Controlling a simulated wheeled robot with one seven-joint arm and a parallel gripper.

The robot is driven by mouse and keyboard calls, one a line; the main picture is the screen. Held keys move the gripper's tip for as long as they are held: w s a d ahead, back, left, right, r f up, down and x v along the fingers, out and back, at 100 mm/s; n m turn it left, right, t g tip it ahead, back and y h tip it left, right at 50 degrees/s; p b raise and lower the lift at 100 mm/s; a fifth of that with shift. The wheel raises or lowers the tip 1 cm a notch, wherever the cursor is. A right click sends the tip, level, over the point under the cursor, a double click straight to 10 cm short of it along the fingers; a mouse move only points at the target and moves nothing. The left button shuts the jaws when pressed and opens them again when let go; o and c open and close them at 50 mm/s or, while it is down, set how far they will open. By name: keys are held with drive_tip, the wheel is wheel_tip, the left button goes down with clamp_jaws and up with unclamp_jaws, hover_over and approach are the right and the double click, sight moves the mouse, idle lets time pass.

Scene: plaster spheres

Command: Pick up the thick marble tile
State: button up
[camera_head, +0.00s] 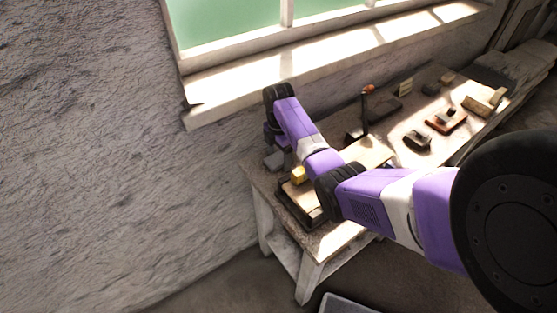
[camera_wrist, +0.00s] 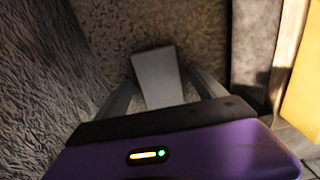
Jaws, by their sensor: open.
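A plain grey slab, seemingly the thick marble tile (camera_wrist: 158,78), lies on the worktop between the two fingers of my gripper (camera_wrist: 161,84) in the wrist view. The fingers are open, one to each side of it, and I see no clear contact. Its depth relative to the fingertips is hard to tell. In the head view a small grey block (camera_head: 274,161) at the table's far left corner seems to be the same tile. My gripper (camera_head: 273,146) is just above it there, partly hidden by my arm.
A yellow block (camera_head: 298,175) stands close by on the right, also in the wrist view (camera_wrist: 303,88). A dark-rimmed tray (camera_head: 309,215) is in front. The rough wall (camera_wrist: 40,75) is close on the left. Several tools and blocks lie further right on the bench.

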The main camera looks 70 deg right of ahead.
drive_tip(key=c, duration=1.6)
clamp_jaws()
drive_tip(key=shift+r, duration=0.1)
